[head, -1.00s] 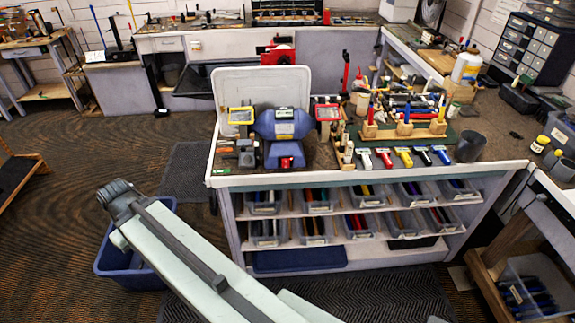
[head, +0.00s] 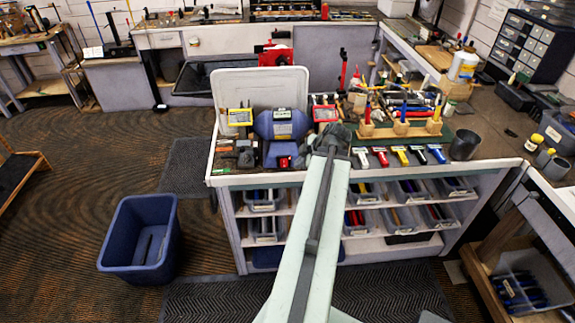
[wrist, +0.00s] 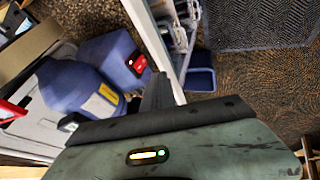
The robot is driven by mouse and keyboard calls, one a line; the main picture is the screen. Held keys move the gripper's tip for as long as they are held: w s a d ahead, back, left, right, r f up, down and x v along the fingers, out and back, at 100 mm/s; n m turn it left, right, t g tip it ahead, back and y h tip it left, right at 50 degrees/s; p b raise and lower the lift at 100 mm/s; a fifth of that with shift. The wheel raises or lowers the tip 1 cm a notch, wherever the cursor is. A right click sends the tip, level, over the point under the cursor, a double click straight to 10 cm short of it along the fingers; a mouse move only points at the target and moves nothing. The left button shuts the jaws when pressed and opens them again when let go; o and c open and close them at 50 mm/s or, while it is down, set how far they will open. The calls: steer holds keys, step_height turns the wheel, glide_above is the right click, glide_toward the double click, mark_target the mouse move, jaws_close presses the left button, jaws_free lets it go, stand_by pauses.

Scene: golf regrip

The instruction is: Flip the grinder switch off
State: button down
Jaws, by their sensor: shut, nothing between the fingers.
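The blue bench grinder (head: 282,124) stands on the front left of the workbench, a yellow-framed shield at its left and a red-framed one at its right. Its red switch (head: 284,162) is on the front of its blue base. The wrist view shows the grinder (wrist: 72,88) at left and the red switch (wrist: 138,64) near the base's edge. I cannot tell the switch's position. My gripper (wrist: 158,90) is shut and empty, its dark fingers close to the switch in the wrist picture but apparently apart from it. In the head view, my wrist is right of the grinder and hides the fingertips.
The workbench's front edge (head: 230,181) runs below the grinder. Bins fill the shelves below. A blue tub (head: 116,250) stands on the floor at left, with open floor around it.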

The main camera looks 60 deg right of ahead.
mark_target(284, 163)
steer(key=shift+f, duration=0.1)
steer(key=shift+w+d+f+b, duration=0.8)
steer(key=shift+w+f+b, duration=0.55)
steer(key=shift+f+b, duration=0.1)
steer(key=shift+w+d+f+b, duration=0.75)
steer(key=shift+w+f+b, duration=0.55)
steer(key=shift+f+b, duration=0.15)
steer(key=shift+w+d+f+b, duration=0.8)
steer(key=shift+w+f+b, duration=0.55)
steer(key=shift+b, duration=0.1)
